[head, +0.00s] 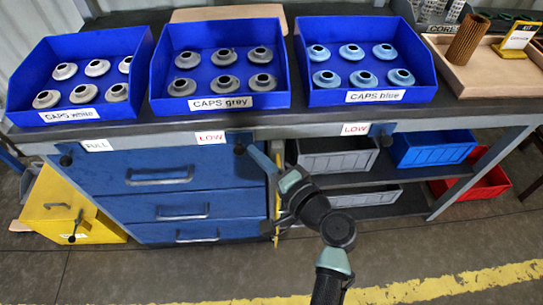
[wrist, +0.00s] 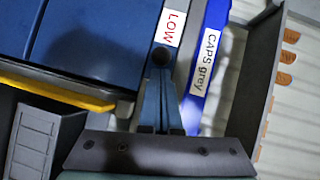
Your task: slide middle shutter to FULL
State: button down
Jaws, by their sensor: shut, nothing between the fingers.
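The middle shutter's dark round knob (head: 239,148) sits on the bench's front edge below the CAPS grey bin, just right of a red LOW label (head: 211,137). In the wrist view the knob (wrist: 162,57) is beside the LOW label (wrist: 169,27), straight ahead of my fingers. My gripper (head: 252,154) is shut and empty, its blue fingertips (wrist: 162,75) right at the knob. I cannot tell whether they touch it. No FULL label shows at the middle shutter.
The left knob (head: 66,160) is beside a FULL label (head: 97,145), and the right knob (head: 386,140) beside a LOW label (head: 355,129). Blue drawers (head: 170,178) lie below on the left. Grey crates (head: 337,154) stand on the lower shelf at right.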

dwell(0.3)
jog(key=a, duration=0.7)
jog(key=shift+p, duration=0.45)
jog(key=shift+a, duration=0.1)
